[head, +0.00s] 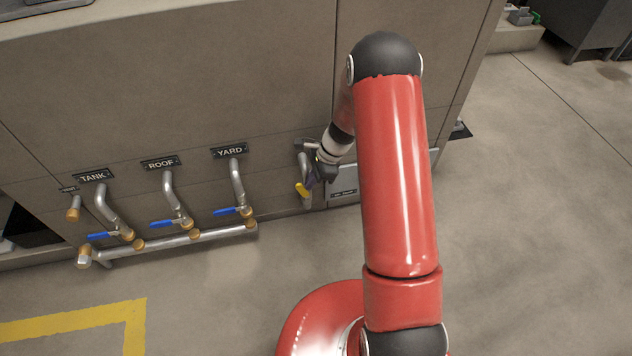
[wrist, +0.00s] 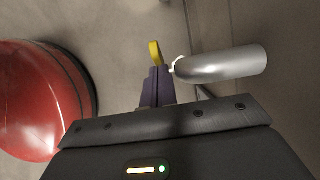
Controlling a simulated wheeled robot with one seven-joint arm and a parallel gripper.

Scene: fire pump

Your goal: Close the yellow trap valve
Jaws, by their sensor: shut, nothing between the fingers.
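The yellow trap valve's handle (head: 301,190) shows in the head view on a short silver pipe (head: 304,168) at the cabinet's foot, right of the YARD pipe. In the wrist view the yellow handle (wrist: 154,54) stands just beyond my fingertips, with the silver pipe (wrist: 225,65) to the right. My gripper (head: 312,182) is beside the handle in the head view. In the wrist view its dark purple fingers (wrist: 156,74) are together, with nothing seen between them. The tips look close to the handle; I cannot tell whether they touch. The fingers partly hide the valve body.
Three pipes with blue-handled valves, labelled TANK (head: 94,176), ROOF (head: 161,163) and YARD (head: 229,152), join a silver manifold (head: 175,243) to the left. A labelled panel (head: 343,193) is right of the trap valve, partly behind my arm. The floor in front is clear.

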